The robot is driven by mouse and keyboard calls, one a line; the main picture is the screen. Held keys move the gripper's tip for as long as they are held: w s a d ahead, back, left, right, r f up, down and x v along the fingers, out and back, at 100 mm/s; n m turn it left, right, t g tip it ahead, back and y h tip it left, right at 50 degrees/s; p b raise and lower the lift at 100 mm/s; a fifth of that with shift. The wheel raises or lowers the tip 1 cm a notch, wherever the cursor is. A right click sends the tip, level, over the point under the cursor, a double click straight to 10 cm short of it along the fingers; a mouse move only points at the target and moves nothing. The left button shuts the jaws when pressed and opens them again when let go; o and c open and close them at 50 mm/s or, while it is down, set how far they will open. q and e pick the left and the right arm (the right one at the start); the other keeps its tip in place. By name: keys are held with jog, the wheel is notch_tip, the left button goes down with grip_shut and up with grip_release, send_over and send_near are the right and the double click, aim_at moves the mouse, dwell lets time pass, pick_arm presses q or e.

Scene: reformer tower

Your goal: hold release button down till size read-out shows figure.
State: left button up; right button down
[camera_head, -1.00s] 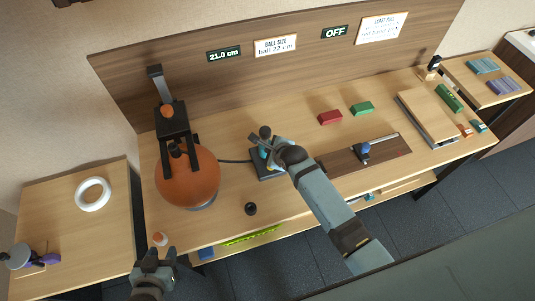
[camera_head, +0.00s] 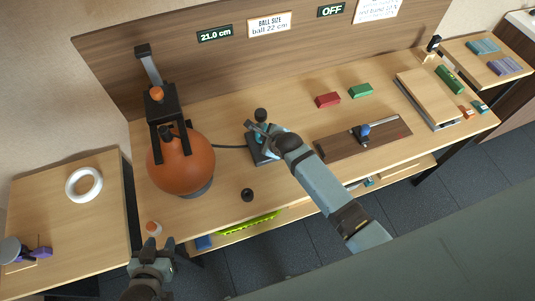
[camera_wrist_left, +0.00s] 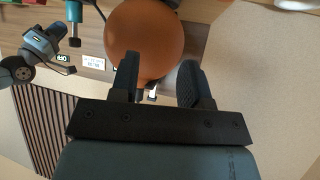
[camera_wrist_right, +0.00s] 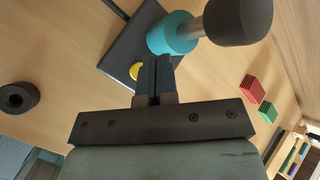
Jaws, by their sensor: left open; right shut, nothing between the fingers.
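The size read-out (camera_head: 214,34) on the back board shows 21.0 cm. The card beside it (camera_head: 269,25) reads ball size, ball 22 cm. An orange-brown ball (camera_head: 185,168) sits under a black clamp on a post (camera_head: 150,68). A cable runs from there to a dark control box (camera_head: 256,151) with a black-knobbed, teal-collared lever (camera_wrist_right: 172,34) and a yellow button (camera_wrist_right: 135,70). My right gripper (camera_wrist_right: 158,62) is shut and empty over the box, beside lever and button; contact cannot be told. My left gripper (camera_head: 153,247) is open and empty at the bench's front left; it also shows in its wrist view (camera_wrist_left: 158,75).
An OFF sign (camera_head: 331,10) is on the board. Red (camera_head: 328,100) and green (camera_head: 360,91) blocks lie right of the box. A white ring (camera_head: 84,171) lies on the left table.

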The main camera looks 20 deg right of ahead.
notch_tip(320, 180, down, 2)
jog(key=shift+f+b, duration=0.2)
jog(key=shift+b, duration=0.4)
notch_tip(320, 180, down, 2)
jog(key=shift+b, duration=0.4)
pick_arm(q)
jog(key=f, duration=0.1)
jog(key=d+f, duration=0.1)
jog(key=shift+f, duration=0.3)
jog(key=shift+a+f, duration=0.15)
jog(key=shift+f, duration=0.1)
jog(key=shift+r, duration=0.2)
jog(key=shift+f, duration=0.1)
pick_arm(e)
jog(key=shift+f, duration=0.1)
jog(key=shift+f, duration=0.35)
pick_arm(q)
jog(key=shift+f, duration=0.1)
pick_arm(e)
jog(key=shift+f, duration=0.45)
dwell(1.5)
